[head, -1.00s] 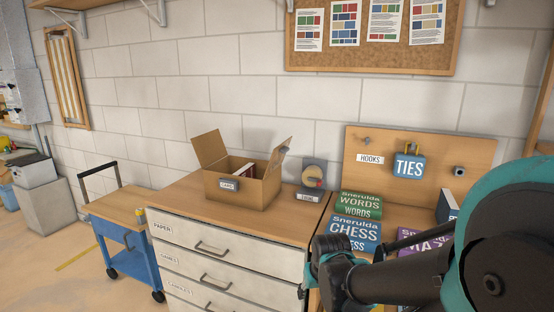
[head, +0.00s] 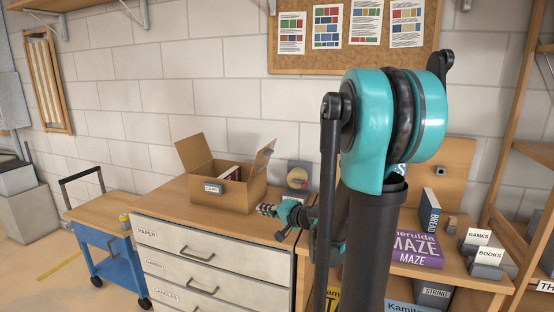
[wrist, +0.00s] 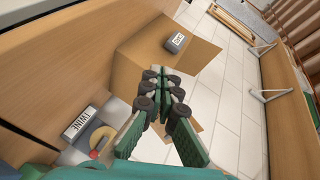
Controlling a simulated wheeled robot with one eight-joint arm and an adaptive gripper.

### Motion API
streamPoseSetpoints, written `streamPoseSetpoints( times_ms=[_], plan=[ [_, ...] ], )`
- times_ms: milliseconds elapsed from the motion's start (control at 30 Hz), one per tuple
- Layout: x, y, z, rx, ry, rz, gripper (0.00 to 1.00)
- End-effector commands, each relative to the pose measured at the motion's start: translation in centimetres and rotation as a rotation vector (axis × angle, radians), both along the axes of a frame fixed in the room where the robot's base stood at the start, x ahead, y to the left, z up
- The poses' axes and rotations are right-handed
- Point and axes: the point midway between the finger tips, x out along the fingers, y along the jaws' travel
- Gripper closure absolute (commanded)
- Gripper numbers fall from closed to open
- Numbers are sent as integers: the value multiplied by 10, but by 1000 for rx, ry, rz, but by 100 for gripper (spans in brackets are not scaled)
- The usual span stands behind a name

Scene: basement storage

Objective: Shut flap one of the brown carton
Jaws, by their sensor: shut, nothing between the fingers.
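The brown carton (head: 236,199) stands on the wooden top of a drawer cabinet, with a small label (head: 212,188) on its front. Its left flap (head: 192,150) stands up and leans outward; its right flap (head: 264,157) also stands up, tilted. Something red and white sits inside. I cannot tell which flap is numbered one. My gripper (head: 264,209) is shut and empty, close to the carton's front right corner. In the wrist view its fingers (wrist: 160,88) overlap the carton (wrist: 145,50); whether they touch it I cannot tell.
A twine holder (head: 297,178) stands just right of the carton. My arm hides part of that bench. A blue cart (head: 122,262) stands at left. The cabinet top left of the carton is clear.

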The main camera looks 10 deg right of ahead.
Motion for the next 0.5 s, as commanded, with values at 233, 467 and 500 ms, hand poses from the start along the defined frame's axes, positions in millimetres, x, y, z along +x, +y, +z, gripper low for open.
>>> streamPoseSetpoints(
  times_ms=[233, 467, 500],
  plan=[
    [79, -75, 53, 443, -136, -219, 100],
    [108, -133, 66, 694, -192, -346, 100],
    [110, -138, 67, 714, -196, -354, 100]
  ],
)
